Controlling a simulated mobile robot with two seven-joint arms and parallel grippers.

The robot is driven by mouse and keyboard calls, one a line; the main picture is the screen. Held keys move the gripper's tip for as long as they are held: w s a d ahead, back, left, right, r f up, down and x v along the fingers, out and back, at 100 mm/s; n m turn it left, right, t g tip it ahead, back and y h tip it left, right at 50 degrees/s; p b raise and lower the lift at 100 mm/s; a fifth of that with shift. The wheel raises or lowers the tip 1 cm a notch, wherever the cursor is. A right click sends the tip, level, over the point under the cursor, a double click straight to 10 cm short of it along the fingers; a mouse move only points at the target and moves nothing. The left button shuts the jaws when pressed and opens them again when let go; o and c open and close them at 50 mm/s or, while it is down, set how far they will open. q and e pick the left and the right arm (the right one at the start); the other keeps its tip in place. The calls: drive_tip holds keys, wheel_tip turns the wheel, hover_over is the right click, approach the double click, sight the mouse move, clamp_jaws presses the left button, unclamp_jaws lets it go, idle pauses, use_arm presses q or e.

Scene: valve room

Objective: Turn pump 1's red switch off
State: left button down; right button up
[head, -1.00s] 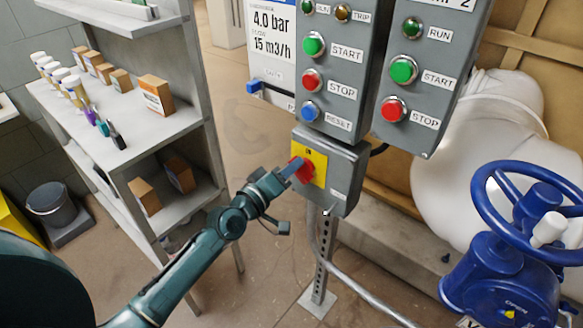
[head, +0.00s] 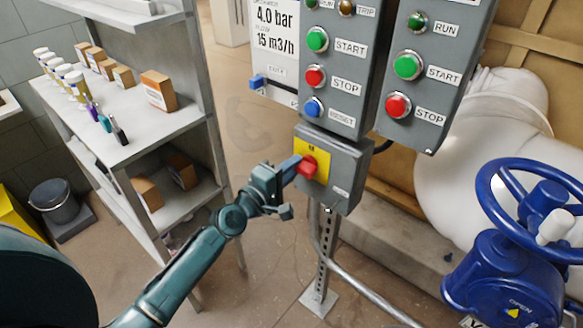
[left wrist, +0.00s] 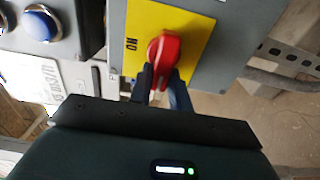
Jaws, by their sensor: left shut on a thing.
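The red switch (head: 308,167) is a rotary handle on a yellow plate (head: 318,153) on the front of a grey box below the pump control panel. My left gripper (head: 293,166) reaches it from the left and is shut on the handle. In the left wrist view the red switch (left wrist: 165,48) stands between the two dark fingertips (left wrist: 163,78), which cover its lower end. There the ON mark sits at the plate's left edge, and the handle's long side runs roughly up and down the picture, across the direction to ON. My right gripper is not in view.
Above the switch are a blue RESET button (head: 314,107), a red STOP button (head: 315,77) and a green START button (head: 317,40). A second panel (head: 425,75) hangs at right. A blue valve wheel (head: 490,195) stands at lower right, a shelf (head: 150,130) at left.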

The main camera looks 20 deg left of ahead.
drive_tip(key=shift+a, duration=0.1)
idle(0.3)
use_arm(q)
drive_tip(key=c, duration=1.3)
unclamp_jaws()
drive_tip(key=b+v, duration=0.2)
drive_tip(key=v, duration=1.1)
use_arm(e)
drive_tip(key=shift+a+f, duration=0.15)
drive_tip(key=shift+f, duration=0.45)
use_arm(q)
drive_tip(key=shift+s, duration=0.1)
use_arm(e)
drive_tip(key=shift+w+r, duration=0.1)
